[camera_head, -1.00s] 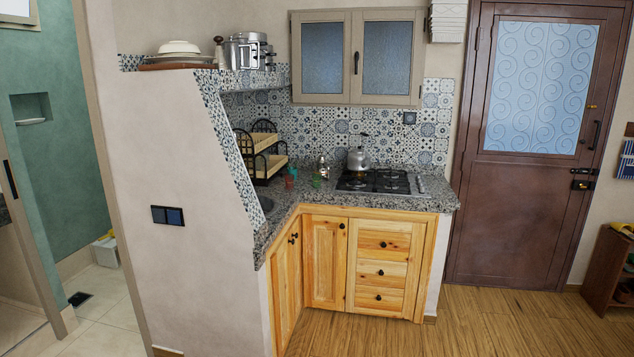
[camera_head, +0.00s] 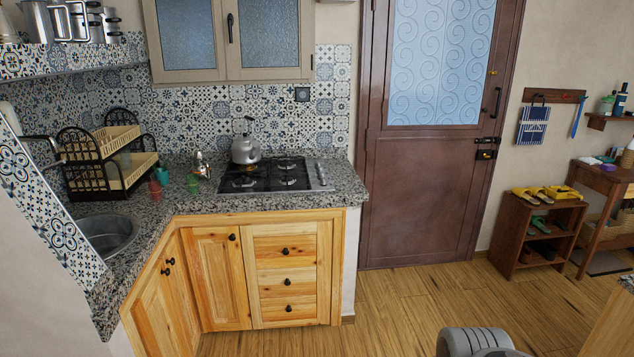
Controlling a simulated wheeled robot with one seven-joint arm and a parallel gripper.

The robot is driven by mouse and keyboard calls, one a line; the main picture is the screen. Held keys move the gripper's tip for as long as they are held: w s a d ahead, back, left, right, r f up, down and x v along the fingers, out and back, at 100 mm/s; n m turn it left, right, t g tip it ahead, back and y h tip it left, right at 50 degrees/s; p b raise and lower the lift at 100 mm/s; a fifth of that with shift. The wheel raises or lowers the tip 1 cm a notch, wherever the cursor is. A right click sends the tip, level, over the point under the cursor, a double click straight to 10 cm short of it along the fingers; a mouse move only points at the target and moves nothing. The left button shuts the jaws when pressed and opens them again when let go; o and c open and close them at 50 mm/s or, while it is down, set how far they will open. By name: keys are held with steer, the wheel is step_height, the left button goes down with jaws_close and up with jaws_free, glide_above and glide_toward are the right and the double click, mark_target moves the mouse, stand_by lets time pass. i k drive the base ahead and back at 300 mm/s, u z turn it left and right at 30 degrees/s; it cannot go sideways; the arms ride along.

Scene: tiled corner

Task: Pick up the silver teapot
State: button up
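A silver-grey kettle-shaped teapot (camera_head: 245,149) stands upright at the back left of the black gas hob (camera_head: 322,178), with its handle arched over the top. A smaller shiny silver vessel (camera_head: 203,165) stands on the counter just left of the hob. It is too small to tell whether it is also a teapot. My gripper is not in view, and nothing is touching either vessel.
The speckled granite counter (camera_head: 345,187) holds a red cup (camera_head: 155,190), a green cup (camera_head: 193,183) and a dish rack (camera_head: 110,160). A round sink (camera_head: 108,236) is at the left. Wall cupboards (camera_head: 232,40) hang above. The wooden floor (camera_head: 400,310) before the drawers is clear.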

mark_target(201, 166)
steer(key=u, duration=0.1)
steer(key=i, duration=1.8)
steer(key=u, duration=0.85)
steer(key=i, duration=0.9)
steer(key=u, duration=1.9)
steer(key=i, duration=1.15)
steer(key=u, duration=0.25)
